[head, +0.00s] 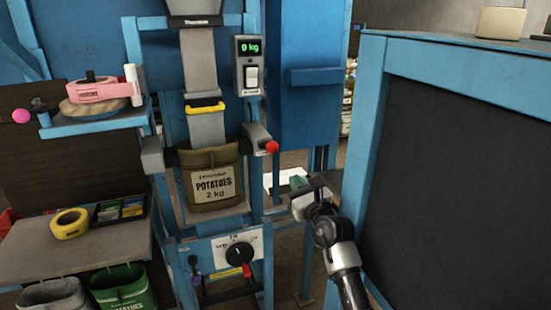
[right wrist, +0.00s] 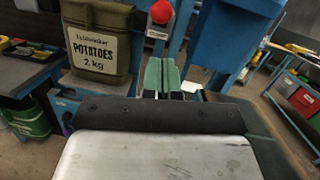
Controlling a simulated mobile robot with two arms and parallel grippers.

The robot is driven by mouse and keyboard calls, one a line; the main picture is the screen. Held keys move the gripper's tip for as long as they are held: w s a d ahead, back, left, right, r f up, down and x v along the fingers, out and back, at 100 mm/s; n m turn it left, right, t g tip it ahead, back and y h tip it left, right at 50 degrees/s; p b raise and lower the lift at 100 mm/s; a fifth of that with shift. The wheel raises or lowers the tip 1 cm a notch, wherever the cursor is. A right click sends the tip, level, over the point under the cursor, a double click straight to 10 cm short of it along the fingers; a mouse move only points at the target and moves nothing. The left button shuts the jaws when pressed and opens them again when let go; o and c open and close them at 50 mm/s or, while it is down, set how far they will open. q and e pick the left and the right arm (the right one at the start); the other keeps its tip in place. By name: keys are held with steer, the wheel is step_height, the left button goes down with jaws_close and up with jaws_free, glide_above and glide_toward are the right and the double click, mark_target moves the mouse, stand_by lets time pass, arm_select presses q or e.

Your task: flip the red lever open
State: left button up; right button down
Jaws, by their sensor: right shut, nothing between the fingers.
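A lever with a red ball knob (head: 271,147) sits on the grey clamp at the right side of the sack's mouth. In the right wrist view the red knob (right wrist: 161,12) is above the fingertips, with a gap between. My right gripper (head: 298,183), with green fingertips, is below and right of the knob in the head view. Its fingers (right wrist: 161,76) are shut together and hold nothing. The brown potato sack (head: 213,183) hangs upright under the chute and also shows in the right wrist view (right wrist: 97,45). My left gripper is out of view.
A blue frame with a dark panel (head: 460,170) stands close on the right. A dial (head: 239,254) with a small red handle (head: 247,270) is below the sack. A scale display (head: 249,47) reads 0 kg. Shelves with tape (head: 69,223) and bins are on the left.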

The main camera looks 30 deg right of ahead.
glide_toward(268, 145)
steer(key=w+d+f, duration=0.1)
steer(key=w+d, duration=0.1)
steer(key=w, duration=0.4)
steer(key=shift+f+p, duration=0.35)
steer(key=shift+s+d, duration=0.1)
steer(key=shift+d, duration=0.05)
